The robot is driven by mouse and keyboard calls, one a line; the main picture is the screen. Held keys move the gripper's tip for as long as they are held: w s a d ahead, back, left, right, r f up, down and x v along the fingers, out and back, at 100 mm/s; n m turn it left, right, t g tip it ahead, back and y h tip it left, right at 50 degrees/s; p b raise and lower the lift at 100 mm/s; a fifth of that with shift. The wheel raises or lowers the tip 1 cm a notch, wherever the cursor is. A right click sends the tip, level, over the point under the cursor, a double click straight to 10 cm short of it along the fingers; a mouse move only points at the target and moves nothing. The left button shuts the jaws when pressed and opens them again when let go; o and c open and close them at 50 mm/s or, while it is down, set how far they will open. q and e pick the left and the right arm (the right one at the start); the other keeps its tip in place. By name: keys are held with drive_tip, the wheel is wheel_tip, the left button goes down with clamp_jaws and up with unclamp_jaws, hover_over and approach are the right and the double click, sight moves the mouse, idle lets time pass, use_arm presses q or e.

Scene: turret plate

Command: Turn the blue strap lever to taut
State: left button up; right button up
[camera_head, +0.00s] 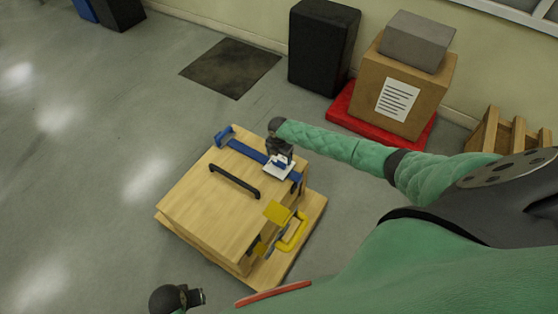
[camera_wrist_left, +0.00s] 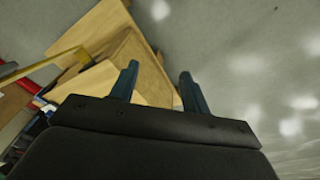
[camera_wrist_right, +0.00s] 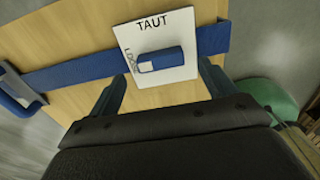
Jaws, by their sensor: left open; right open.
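The blue lever (camera_wrist_right: 160,60) lies across a white plate (camera_wrist_right: 178,80) marked TAUT at its top edge and LOOSE at its left. The lever's pale end points toward LOOSE. In the head view, the plate (camera_head: 268,169) sits on the blue strap (camera_head: 249,151) over a wooden crate (camera_head: 196,203). My right gripper (camera_wrist_right: 163,71) is open over the plate, its fingers on either side of the lever; I cannot tell whether they touch it. It partly covers the lever in the head view (camera_head: 280,158). My left gripper (camera_head: 201,297) is open and empty, away from the strap; its fingers show in its wrist view (camera_wrist_left: 158,72).
A black handle (camera_head: 234,181) stands on the crate lid. A yellow latch (camera_head: 277,212) and yellow handle (camera_head: 293,232) are on the near right side. A cardboard box (camera_head: 425,88) on a red base and a black bin (camera_head: 322,45) stand behind. The floor on the left is clear.

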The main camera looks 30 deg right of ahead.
sight(279, 162)
wheel_tip(279, 162, down, 3)
use_arm(q)
wheel_tip(279, 162, down, 2)
drive_tip(key=shift+w+f, duration=0.1)
drive_tip(key=shift+w, duration=0.05)
use_arm(e)
drive_tip(key=shift+f, duration=0.3)
drive_tip(key=shift+c, duration=0.4)
drive_tip(key=c, duration=0.9)
